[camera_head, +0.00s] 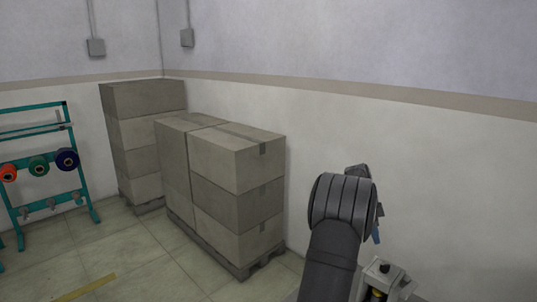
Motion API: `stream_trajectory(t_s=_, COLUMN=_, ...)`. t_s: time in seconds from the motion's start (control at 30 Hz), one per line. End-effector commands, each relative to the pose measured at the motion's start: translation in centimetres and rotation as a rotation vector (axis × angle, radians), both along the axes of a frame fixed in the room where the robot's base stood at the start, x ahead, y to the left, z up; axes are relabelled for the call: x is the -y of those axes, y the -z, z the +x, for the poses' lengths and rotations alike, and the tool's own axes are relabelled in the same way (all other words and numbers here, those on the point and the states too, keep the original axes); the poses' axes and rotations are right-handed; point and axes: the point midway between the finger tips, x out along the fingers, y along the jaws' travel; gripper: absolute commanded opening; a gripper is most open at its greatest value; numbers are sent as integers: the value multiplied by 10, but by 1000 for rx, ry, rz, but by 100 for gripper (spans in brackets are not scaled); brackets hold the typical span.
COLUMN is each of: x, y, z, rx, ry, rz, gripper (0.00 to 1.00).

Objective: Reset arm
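My arm rises from the bottom right of the head view, with its dark grey, rounded joint in front of the wall. Only a small dark part and a bit of blue show behind that joint. My gripper's fingers cannot be made out. Nothing is seen held.
Stacked cardboard boxes (224,165) stand on a pallet (243,270) by the wall, with a taller stack (142,100) behind. A teal rack (82,185) with orange (8,172), green (38,166) and blue (66,159) spools is at left. The tiled floor (140,262) between is clear.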

Motion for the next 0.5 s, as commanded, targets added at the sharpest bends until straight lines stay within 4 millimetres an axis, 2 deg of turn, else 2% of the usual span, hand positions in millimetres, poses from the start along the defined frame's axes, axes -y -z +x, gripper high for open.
stream_trajectory(t_s=0.03, x=5, y=11, z=-2, rx=-2, ry=1, rz=1, gripper=33)
stream_trajectory(t_s=0.5, x=39, y=98, z=-12, rx=-1, ry=0, rz=0, gripper=33)
